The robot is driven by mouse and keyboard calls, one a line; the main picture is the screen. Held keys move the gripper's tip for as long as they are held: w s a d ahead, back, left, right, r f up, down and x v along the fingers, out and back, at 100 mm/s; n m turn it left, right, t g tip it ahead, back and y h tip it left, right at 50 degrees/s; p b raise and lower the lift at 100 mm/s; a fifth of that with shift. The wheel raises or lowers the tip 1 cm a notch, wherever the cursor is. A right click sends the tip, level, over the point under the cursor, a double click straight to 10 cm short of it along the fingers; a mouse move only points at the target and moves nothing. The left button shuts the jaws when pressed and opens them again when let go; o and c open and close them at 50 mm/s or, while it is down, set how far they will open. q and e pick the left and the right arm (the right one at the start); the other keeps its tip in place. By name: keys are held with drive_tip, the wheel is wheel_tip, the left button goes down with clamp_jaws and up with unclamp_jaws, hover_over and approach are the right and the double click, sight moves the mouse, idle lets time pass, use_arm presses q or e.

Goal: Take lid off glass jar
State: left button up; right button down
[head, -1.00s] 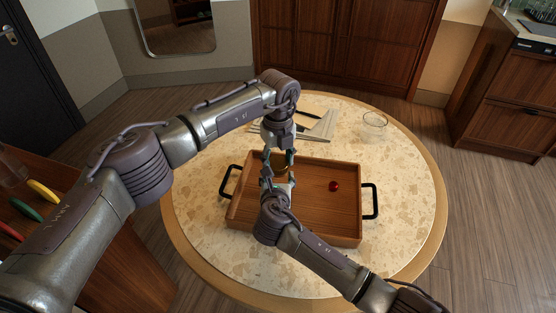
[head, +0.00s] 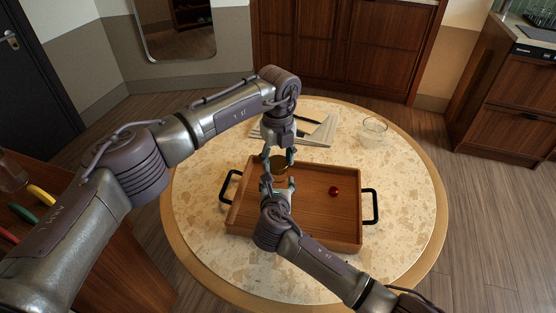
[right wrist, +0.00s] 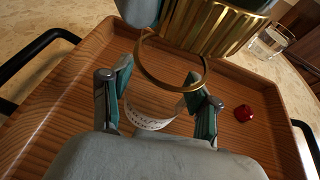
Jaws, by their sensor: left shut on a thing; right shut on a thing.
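The gold ribbed lid (right wrist: 215,25) is between the fingers of my left gripper (head: 279,158), which is shut on it. The lid also shows small in the head view (head: 281,167). It hangs above the glass jar (right wrist: 150,118), apparently clear of it. The jar is transparent with a white marked band and stands at the tray's left part. A thin gold ring shows at what looks like its mouth. My right gripper (right wrist: 155,95) has its fingers either side of the jar and is shut on it. The jar is mostly hidden in the head view.
The wooden tray (head: 320,236) with black handles lies on the round stone-topped table (head: 405,215). A red round thing (head: 335,191) lies in its right half. A drinking glass (head: 374,132) and a flat pale item (head: 322,130) are behind. The table's right side is clear.

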sight(278, 162)
use_arm(q)
drive_tip(key=shift+r, duration=2)
use_arm(e)
drive_tip(key=shift+c, duration=1)
unclamp_jaws()
